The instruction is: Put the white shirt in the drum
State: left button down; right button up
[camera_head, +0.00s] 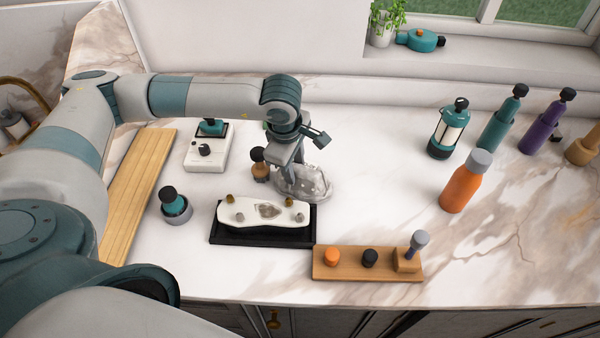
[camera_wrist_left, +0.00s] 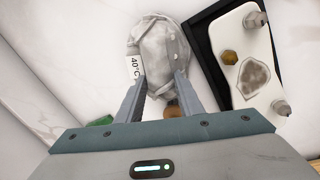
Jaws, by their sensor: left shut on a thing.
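The white shirt (camera_head: 308,183) is a crumpled pale bundle on the marble counter, just behind the black tray. In the left wrist view the shirt (camera_wrist_left: 158,48) shows a "40°C" label at its left side. My left gripper (camera_head: 289,170) reaches down onto the shirt's near-left part; in the wrist view its fingers (camera_wrist_left: 160,82) are shut on the cloth. I cannot tell whether the shirt is lifted off the counter. No drum can be made out in either view. My right gripper is not in view.
A black tray (camera_head: 222,237) with a white board stands close in front of the shirt. A wooden block (camera_head: 340,272) with knobs is at the front. An orange bottle (camera_head: 461,188) and a teal lantern (camera_head: 447,130) stand right. A white device (camera_head: 206,153) is left. The middle right counter is clear.

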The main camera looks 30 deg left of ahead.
pick_arm(q)
jog(key=shift+r, duration=0.2)
jog(key=shift+w+r+b, duration=0.1)
jog(key=shift+r+b, duration=0.55)
jog(key=shift+b, duration=0.05)
jog(key=shift+d+r+b, duration=0.2)
jog(key=shift+r+b, duration=0.2)
jog(key=shift+r, duration=0.2)
jog(key=shift+d+r+b, duration=0.15)
jog(key=shift+r+b, duration=0.25)
jog(key=shift+r, duration=0.2)
jog(key=s+d+r+b, duration=0.3)
jog(key=d+r, duration=0.4)
jog(key=d, duration=0.3)
jog(key=shift+d+b, duration=0.35)
jog(key=shift+b, duration=0.3)
